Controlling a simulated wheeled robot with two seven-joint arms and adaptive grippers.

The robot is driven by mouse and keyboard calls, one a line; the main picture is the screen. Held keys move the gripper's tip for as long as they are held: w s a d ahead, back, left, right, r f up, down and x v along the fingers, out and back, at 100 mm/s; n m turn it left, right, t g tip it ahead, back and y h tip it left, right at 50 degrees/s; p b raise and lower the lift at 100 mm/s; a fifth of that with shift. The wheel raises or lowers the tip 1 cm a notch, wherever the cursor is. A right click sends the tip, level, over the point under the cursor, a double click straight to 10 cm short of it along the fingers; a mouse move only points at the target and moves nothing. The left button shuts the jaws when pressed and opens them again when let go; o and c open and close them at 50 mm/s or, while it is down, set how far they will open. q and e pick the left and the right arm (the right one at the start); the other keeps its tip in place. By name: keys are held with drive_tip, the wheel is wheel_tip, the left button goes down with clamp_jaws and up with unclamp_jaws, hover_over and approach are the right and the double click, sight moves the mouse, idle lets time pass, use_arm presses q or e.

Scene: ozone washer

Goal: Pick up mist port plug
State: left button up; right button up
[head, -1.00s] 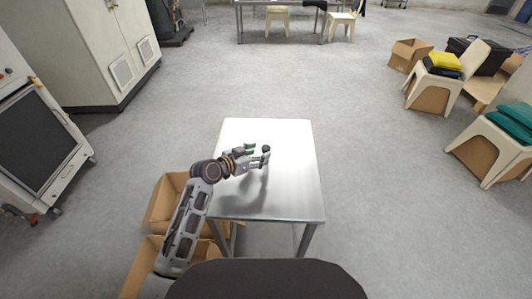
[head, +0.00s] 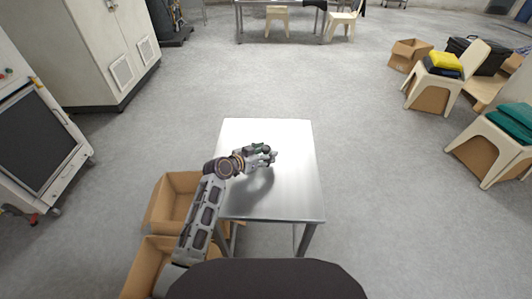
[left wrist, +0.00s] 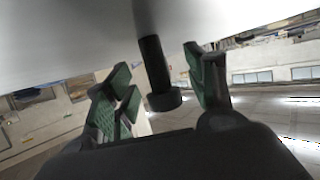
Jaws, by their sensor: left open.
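The mist port plug (left wrist: 155,65) shows in the left wrist view as a dark stem with a wider round end, standing out from the pale table surface. My left gripper (left wrist: 158,70) is open, with one green-padded finger on each side of the plug. Gaps show between the plug and both fingers, so it is not gripped. In the head view my left gripper (head: 268,154) is over the middle of the metal table (head: 285,195), and its fingers largely hide the plug. My right gripper is in neither view.
The rest of the tabletop is bare. Open cardboard boxes (head: 160,210) stand on the floor at the table's left. Chairs with folded cloths (head: 512,125) are at the right, and a tall cabinet (head: 95,50) is at the back left.

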sight(266, 147)
use_arm(q)
drive_tip(key=shift+w+d+f, duration=0.15)
drive_tip(key=shift+w+d, duration=0.1)
drive_tip(key=shift+c, duration=0.4)
drive_tip(key=c, duration=1)
drive_tip(key=shift+r, duration=5)
